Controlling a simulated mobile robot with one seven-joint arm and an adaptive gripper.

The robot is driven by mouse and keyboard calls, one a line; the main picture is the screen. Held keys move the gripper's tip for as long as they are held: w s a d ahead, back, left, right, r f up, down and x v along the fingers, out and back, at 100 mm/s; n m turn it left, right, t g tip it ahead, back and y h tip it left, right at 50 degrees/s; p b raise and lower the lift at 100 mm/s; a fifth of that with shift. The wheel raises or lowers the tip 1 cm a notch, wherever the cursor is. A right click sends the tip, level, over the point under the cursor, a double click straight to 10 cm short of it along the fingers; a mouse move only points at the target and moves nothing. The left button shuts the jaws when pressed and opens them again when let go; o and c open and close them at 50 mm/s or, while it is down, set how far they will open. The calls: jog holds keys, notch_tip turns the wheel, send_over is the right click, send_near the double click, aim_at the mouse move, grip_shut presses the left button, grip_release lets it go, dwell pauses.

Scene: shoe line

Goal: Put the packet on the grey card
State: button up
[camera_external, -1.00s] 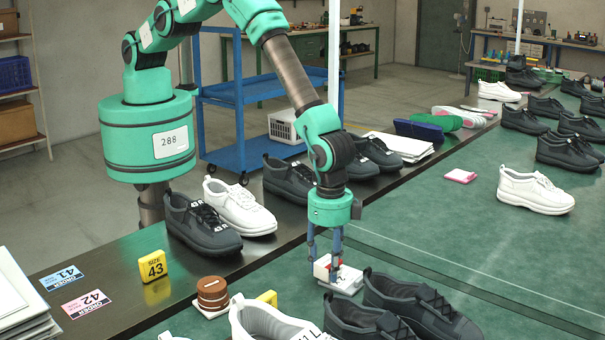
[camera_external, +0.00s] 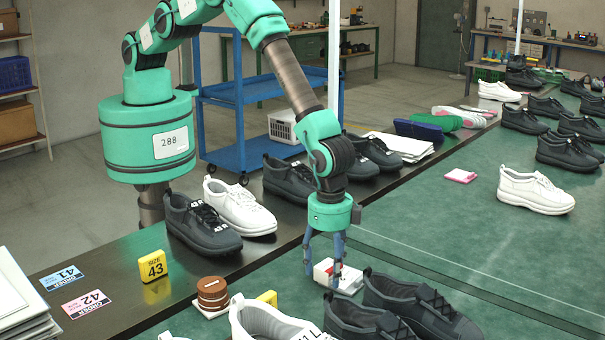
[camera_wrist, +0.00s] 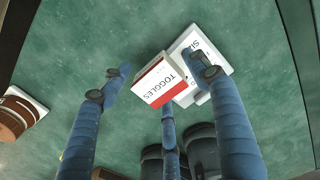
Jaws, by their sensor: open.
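The packet (camera_external: 321,271) is a small white and red box on the green surface below my gripper. In the wrist view it reads TOGGLES (camera_wrist: 161,84). The pale grey card (camera_external: 350,284) lies at its right, and in the wrist view the card (camera_wrist: 214,83) shows printed letters, partly behind a finger. The packet overlaps the card's left part in both views; how much of its base rests on it is hidden. My gripper (camera_external: 324,273) is open, its blue fingers spread around the packet and apart from it; it also shows in the wrist view (camera_wrist: 157,84).
Dark shoes (camera_external: 423,304) stand close to the right and front of the packet. A round brown stack (camera_external: 212,293) and a yellow block (camera_external: 268,297) are at the left. A pink packet (camera_external: 460,175) lies farther back. The green surface behind the packet is clear.

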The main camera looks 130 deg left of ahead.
aim_at(329, 265)
jog(key=shift+r, duration=0.15)
notch_tip(329, 265, up, 12)
dwell(0.7)
dwell(0.5)
